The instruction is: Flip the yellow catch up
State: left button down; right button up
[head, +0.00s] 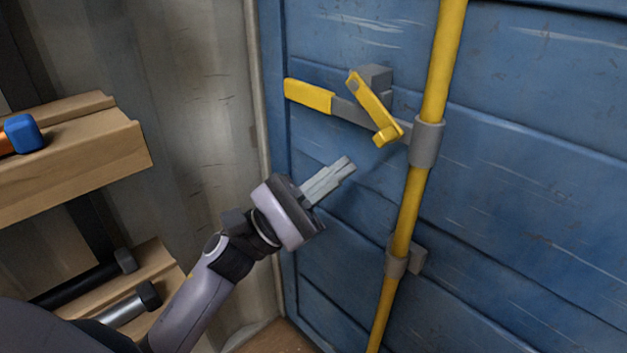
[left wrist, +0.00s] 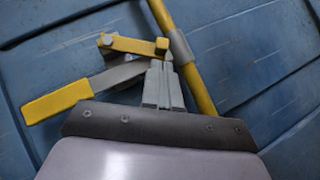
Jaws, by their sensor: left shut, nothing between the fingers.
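The yellow catch (head: 374,108) is a short bar on a grey block on the blue door. It slants down to the right across the grey handle bar, and its lower end has a small lip. The handle's yellow grip (head: 309,96) points left. In the left wrist view the catch (left wrist: 132,44) shows just beyond the fingertips, and the yellow grip (left wrist: 57,101) lies at left. My left gripper (head: 347,165) is shut and empty, below and left of the catch's lower end. In the left wrist view its fingers (left wrist: 162,72) reach close to that end; whether they touch cannot be told. My right gripper is not in view.
A yellow vertical rod (head: 408,207) with grey brackets runs down the blue door (head: 520,200) right of the catch. Wooden shelves (head: 75,165) at left hold a blue-headed tool (head: 23,133) and dark and grey cylindrical items. A corrugated wall (head: 195,90) stands between.

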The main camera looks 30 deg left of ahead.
aim_at(379, 141)
pick_arm(q)
jog(key=x, duration=0.2)
jog(key=shift+w+d+r, duration=0.1)
jog(key=shift+d+r, duration=0.05)
jog(key=shift+r, duration=0.1)
jog(key=shift+w+d+r+p, duration=0.2)
jog(key=shift+w+d+p, duration=0.1)
jog(key=shift+d+p, duration=0.05)
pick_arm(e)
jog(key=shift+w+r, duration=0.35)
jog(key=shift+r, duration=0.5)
pick_arm(q)
jog(key=shift+n+t+b, duration=0.3)
jog(key=shift+n+t, duration=0.1)
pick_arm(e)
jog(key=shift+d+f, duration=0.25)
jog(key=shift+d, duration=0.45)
